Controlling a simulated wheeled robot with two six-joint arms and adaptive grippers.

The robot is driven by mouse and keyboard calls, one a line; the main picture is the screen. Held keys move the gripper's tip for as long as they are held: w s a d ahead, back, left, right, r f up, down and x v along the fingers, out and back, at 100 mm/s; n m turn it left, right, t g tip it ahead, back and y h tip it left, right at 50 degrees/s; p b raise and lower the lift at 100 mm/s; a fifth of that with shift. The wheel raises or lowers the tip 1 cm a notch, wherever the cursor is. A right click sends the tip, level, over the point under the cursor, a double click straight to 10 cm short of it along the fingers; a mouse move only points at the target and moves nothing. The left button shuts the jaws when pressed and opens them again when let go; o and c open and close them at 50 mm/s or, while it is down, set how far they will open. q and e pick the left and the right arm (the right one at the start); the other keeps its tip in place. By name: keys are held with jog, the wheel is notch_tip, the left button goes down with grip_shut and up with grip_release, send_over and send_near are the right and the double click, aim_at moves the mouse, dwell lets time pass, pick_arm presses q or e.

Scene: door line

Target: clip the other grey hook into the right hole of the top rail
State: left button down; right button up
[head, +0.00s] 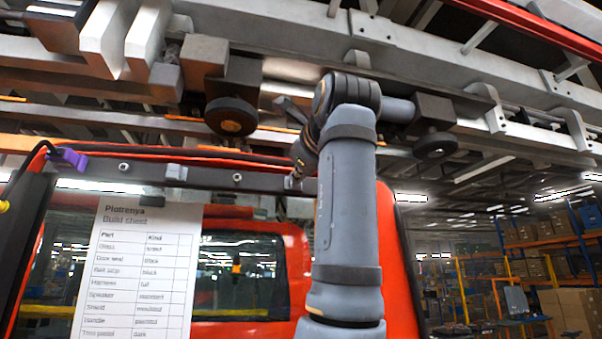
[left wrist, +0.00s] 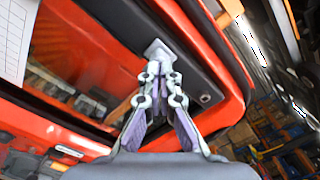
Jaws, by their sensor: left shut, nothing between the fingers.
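The dark top rail (head: 205,176) runs along the top of the red door. One grey hook (head: 176,173) sits on it in the middle of the head view. Another grey hook, a pale square piece (left wrist: 157,47), lies flat against the rail in the left wrist view, right at my fingertips. My left gripper (head: 293,180) is at the right part of the rail, and its fingers (left wrist: 160,76) are shut with nothing between them. Whether the fingertips touch this hook I cannot tell. The hole behind it is hidden. My right gripper is not in view.
Round fittings show on the rail (head: 124,166) (head: 237,178), and another (left wrist: 205,98) shows in the left wrist view. A purple clip (head: 68,157) is at the door's left corner. A build sheet (head: 135,265) hangs on the door. Conveyor beams (head: 270,70) pass close above.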

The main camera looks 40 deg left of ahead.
pick_arm(q)
jog(key=shift+w+a, duration=0.3)
jog(key=shift+r, duration=0.1)
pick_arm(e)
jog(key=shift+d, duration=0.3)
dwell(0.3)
pick_arm(q)
jog(key=shift+d, duration=0.1)
jog(key=b+v, duration=0.1)
jog(key=v, duration=0.5)
jog(key=shift+s+d, duration=0.15)
jog(key=shift+s, duration=0.05)
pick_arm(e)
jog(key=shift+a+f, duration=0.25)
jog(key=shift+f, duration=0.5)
